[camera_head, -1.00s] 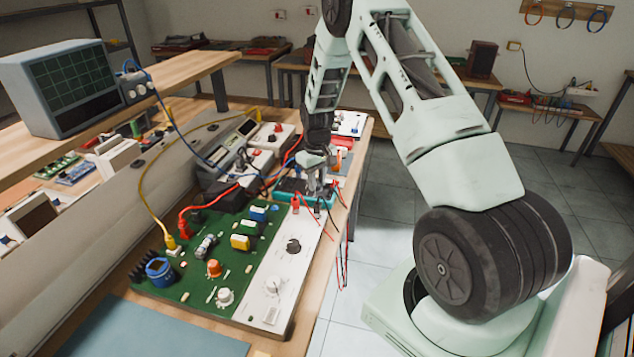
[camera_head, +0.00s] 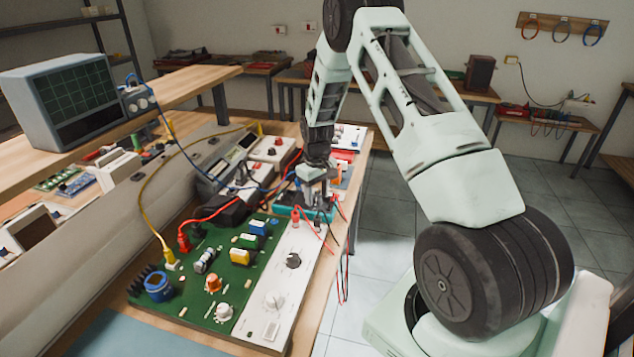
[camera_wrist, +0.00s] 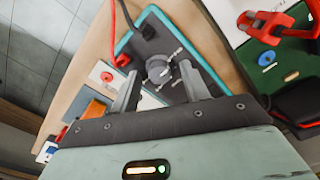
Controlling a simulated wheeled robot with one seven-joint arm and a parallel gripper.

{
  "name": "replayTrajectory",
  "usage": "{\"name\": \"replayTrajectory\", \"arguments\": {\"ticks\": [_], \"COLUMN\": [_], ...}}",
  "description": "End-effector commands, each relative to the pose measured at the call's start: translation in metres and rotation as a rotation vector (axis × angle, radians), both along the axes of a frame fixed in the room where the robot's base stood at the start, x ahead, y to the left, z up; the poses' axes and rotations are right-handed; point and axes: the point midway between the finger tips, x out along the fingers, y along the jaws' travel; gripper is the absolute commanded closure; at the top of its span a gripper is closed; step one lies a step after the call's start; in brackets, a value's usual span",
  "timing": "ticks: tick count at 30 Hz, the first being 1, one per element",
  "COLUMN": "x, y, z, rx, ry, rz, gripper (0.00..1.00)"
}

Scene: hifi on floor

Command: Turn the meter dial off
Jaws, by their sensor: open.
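The meter (camera_wrist: 152,40) is a dark-faced box with a teal rim; in the wrist view it lies just beyond my gripper. Its round grey dial (camera_wrist: 158,70) has white marks around it and sits between the two fingers. My gripper (camera_wrist: 160,82) is open, with one finger on each side of the dial. I cannot tell whether the fingers touch it. In the head view my gripper (camera_head: 318,198) points down over the teal meter (camera_head: 289,211), and the arm hides the dial there.
A green and white circuit board (camera_head: 215,285) with knobs stands in front of the meter. Red and black leads (camera_head: 346,265) hang over the bench's right edge. Boxes with red knobs (camera_head: 272,150) stand behind. An oscilloscope (camera_head: 75,95) stands on the left shelf.

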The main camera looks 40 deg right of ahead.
Motion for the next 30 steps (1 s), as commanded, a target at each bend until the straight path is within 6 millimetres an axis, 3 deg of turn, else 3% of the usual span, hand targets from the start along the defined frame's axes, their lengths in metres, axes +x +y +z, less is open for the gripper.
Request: {"name": "replayTrajectory", "arguments": {"ticks": [5, 21, 30], "x": [0.001, 0.001, 0.0], "y": [0.0, 0.0, 0.0], "z": [0.022, 0.142, 0.171], "rx": [-0.002, -0.002, -0.001], "ry": [-0.004, -0.005, -0.001], "rz": [0.0, 0.0, 0.001], "gripper": [0.54, 0.54, 0.54]}}
